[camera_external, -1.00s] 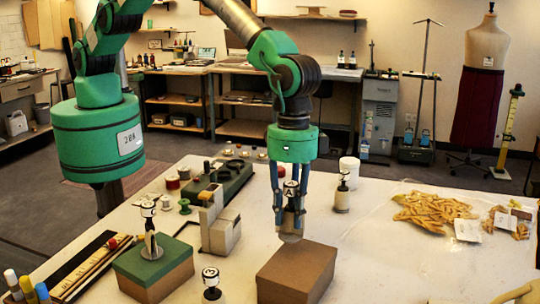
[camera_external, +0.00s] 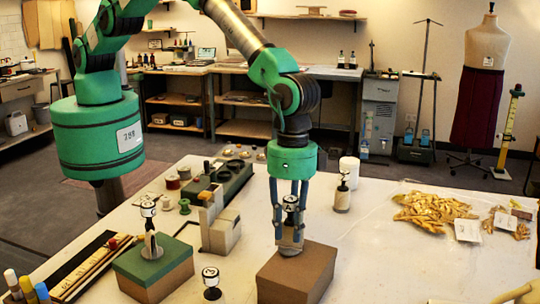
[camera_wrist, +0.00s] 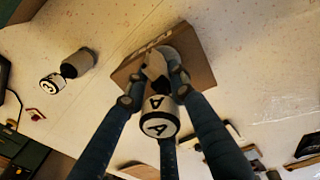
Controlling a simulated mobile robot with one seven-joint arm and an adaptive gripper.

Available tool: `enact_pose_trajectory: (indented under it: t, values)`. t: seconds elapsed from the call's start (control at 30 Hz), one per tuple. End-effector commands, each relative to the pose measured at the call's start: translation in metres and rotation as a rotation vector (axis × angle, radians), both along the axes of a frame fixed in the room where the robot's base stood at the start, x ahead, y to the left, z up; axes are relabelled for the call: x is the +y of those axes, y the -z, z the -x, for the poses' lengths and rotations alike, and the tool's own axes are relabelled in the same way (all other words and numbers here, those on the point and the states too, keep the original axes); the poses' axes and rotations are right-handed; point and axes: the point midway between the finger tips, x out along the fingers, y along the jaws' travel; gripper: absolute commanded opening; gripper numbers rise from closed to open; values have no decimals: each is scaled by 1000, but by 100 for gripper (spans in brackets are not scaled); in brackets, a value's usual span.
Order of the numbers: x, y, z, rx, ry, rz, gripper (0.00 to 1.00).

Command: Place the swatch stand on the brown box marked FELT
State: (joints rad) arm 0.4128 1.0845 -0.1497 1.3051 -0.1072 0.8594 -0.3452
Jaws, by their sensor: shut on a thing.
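The brown box (camera_external: 308,276) stands on the table in the front middle of the external view. It also shows in the wrist view (camera_wrist: 201,62), with part of its dark lettering visible beside the stand's base. My gripper (camera_external: 289,228) is above the box, shut on a swatch stand (camera_external: 290,204) with a black and white head marked A. The stand is upright, and its grey rounded base (camera_external: 290,249) is at the box's top, appearing to touch it. In the wrist view the stand's head (camera_wrist: 160,122) sits between my fingers.
A green-topped box (camera_external: 152,270) with a similar stand (camera_external: 149,230) on it is to the left. Other similar stands are in front (camera_external: 211,283) and behind right (camera_external: 342,193). A grey-beige block fixture (camera_external: 220,228) stands left of my gripper. The table's right front is mostly clear.

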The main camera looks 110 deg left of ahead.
Motion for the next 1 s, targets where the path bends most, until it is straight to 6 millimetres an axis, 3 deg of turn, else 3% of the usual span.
enact_pose_trajectory:
  t: [0.17,0.2,0.27,0.73,1.0]
  values:
    - [0,3,0,-1,0,0,0]
    - [0,3,0,0,0,0,32]
    - [0,3,0,0,0,0,43]
    - [0,-1,0,0,0,0,43]
    - [2,-22,-1,-2,0,1,43]
